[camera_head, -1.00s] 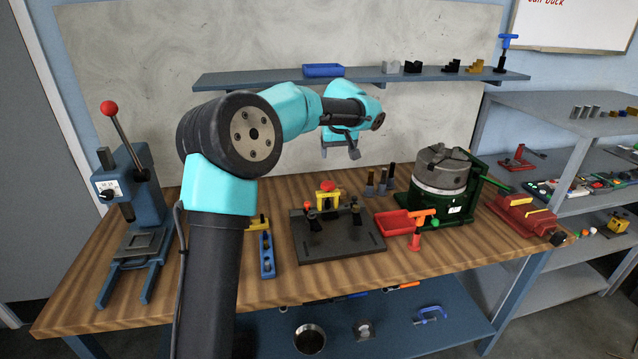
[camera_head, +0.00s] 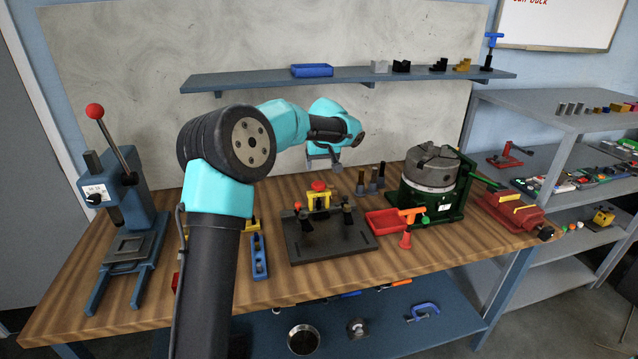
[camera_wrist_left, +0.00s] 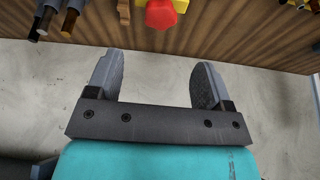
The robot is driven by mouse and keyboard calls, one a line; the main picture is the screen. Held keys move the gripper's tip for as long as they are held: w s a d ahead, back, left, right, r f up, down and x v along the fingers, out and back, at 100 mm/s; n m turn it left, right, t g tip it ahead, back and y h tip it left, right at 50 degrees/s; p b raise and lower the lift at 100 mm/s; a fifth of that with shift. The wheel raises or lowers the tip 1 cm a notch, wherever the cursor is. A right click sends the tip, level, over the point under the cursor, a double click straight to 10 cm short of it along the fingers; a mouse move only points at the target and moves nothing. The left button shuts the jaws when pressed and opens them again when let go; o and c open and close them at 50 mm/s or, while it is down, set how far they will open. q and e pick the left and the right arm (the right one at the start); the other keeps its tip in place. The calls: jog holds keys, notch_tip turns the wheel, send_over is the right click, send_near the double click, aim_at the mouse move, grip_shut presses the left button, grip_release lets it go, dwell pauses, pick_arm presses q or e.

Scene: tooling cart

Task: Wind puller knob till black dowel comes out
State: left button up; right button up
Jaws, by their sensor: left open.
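A yellow puller (camera_head: 320,201) with a red knob (camera_head: 318,186) on top stands at the back of a dark fixture plate (camera_head: 335,246) on the wooden bench. The red knob also shows at the top of the left wrist view (camera_wrist_left: 161,14), with a bit of yellow body beside it. My left gripper (camera_head: 323,165) is just above and behind the knob in the head view. In the left wrist view its two fingers (camera_wrist_left: 157,82) are apart with nothing between them. The black dowel cannot be made out. My right gripper is not in view.
Several dark-tipped pins (camera_head: 372,182) stand right of the plate. Further right are a red tray (camera_head: 381,226), an orange-handled tool (camera_head: 410,216) and a green-based chuck (camera_head: 432,185). A blue press (camera_head: 128,215) stands at the left. A blue shelf (camera_head: 345,83) hangs behind the arm.

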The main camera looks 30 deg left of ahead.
aim_at(319, 184)
pick_arm(q)
jog(key=x, duration=1)
jog(key=shift+w+a+f, duration=0.1)
jog(key=shift+w+f, duration=0.1)
jog(key=shift+f, duration=0.15)
jog(key=shift+c, duration=0.5)
jog(key=c, duration=0.8)
jog(key=shift+m, duration=0.5)
jog(key=shift+c, duration=0.2)
